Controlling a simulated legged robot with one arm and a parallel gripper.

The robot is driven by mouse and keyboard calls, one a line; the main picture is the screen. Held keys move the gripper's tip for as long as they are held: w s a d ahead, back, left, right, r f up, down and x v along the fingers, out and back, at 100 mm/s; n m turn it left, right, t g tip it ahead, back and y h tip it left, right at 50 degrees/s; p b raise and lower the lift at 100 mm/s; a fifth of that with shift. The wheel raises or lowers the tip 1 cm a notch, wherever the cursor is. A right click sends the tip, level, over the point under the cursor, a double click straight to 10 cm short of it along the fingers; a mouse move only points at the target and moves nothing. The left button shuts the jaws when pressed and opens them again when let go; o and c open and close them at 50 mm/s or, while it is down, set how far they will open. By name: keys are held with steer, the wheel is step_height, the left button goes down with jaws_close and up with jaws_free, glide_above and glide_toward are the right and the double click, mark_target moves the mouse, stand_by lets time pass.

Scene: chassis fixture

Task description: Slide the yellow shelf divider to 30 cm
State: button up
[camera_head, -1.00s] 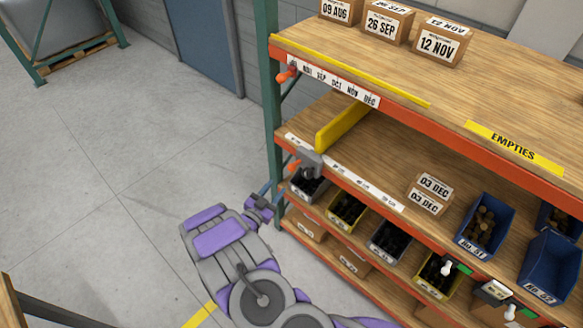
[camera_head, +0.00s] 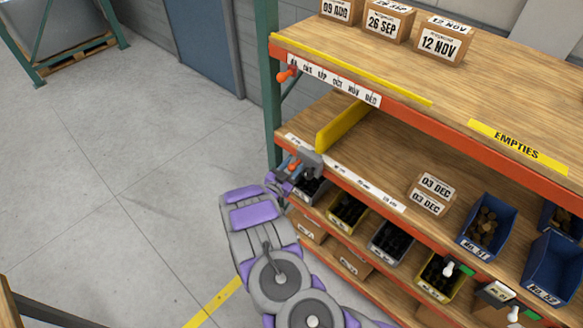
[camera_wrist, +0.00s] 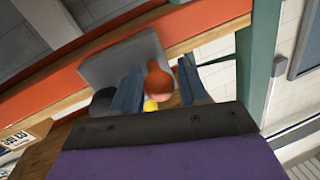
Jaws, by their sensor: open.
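The yellow divider (camera_head: 341,125) stands upright on the middle shelf (camera_head: 400,165), near its left end. A grey slider block (camera_head: 311,162) sits at the shelf's front edge below the divider, with an orange knob (camera_head: 293,167) on its outer side. A white scale strip (camera_head: 365,181) runs along that edge; its marks are too small to read. My gripper (camera_head: 284,180) is at the knob. In the wrist view, my gripper (camera_wrist: 159,67) is open, with the orange knob (camera_wrist: 160,80) between its fingers. I cannot tell whether they touch it. A bit of yellow shows below the knob.
A green rack post (camera_head: 268,90) rises just left of the slider. Another orange knob (camera_head: 286,75) sticks out from the upper shelf's edge.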

jaws_close()
stand_by(0.3)
